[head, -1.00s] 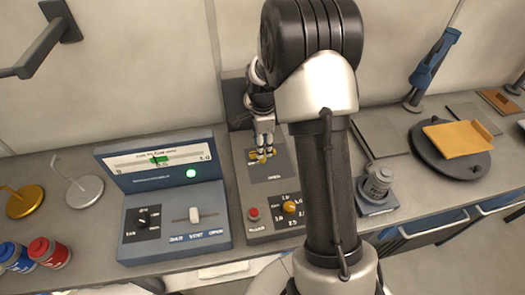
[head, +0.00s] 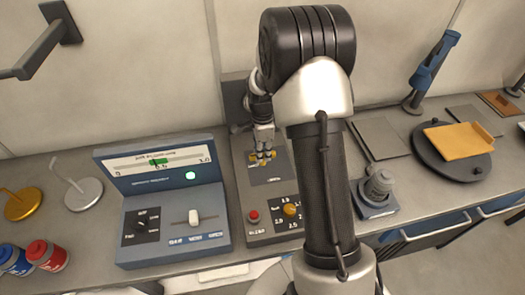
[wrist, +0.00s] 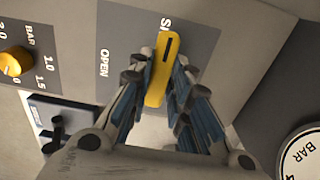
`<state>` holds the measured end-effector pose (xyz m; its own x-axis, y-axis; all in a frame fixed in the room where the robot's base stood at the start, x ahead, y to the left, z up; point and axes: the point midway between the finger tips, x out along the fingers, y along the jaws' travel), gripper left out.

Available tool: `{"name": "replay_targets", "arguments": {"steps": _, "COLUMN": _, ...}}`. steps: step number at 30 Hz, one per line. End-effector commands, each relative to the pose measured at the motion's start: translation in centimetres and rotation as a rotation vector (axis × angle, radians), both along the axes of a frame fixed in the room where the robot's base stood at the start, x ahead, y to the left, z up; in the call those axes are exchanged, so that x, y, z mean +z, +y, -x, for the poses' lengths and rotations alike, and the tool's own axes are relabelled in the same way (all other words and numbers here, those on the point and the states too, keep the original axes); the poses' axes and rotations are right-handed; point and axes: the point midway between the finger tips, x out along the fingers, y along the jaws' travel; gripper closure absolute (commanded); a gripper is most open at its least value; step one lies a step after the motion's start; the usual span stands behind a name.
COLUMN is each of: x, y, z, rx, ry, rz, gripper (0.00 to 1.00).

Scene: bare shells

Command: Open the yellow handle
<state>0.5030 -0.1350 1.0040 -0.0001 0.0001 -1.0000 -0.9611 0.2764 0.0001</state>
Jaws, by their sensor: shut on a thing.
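The yellow handle (wrist: 161,72) is a flat, elongated bar with a dark slot near one end. In the wrist view it stands nearly upright, its slotted end beside a partly hidden label starting with "S". The "OPEN" label is to its left. My gripper (wrist: 160,84) is shut on the handle, one finger on each side. In the head view my gripper (head: 263,153) reaches down onto the grey panel (head: 241,180), and the handle (head: 264,162) shows only in small part between the fingers.
On the same panel are a red button (head: 253,217) and a yellow knob (head: 290,209). A blue console (head: 180,240) with a slider stands to the left. A capped grey fitting (head: 379,186) stands to the right. A round gauge (wrist: 304,156) shows in the wrist view.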

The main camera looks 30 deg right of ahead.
Motion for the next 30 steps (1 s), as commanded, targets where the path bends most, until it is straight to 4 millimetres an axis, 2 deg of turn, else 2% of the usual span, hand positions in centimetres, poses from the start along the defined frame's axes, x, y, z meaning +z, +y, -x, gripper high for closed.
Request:
{"name": "replay_targets", "arguments": {"steps": 4, "x": 0.02, "y": 0.0, "z": 0.0, "rx": 0.0, "ry": 0.0, "rz": 0.0, "gripper": 1.0}}
{"name": "replay_targets", "arguments": {"steps": 17, "x": 0.05, "y": 0.0, "z": 0.0, "rx": 0.063, "ry": 0.0, "rz": 0.0, "gripper": 1.0}}
{"name": "replay_targets", "arguments": {"steps": 30, "x": 0.11, "y": -0.01, "z": -0.04, "rx": 0.413, "ry": -0.001, "rz": 0.0, "gripper": 1.0}}
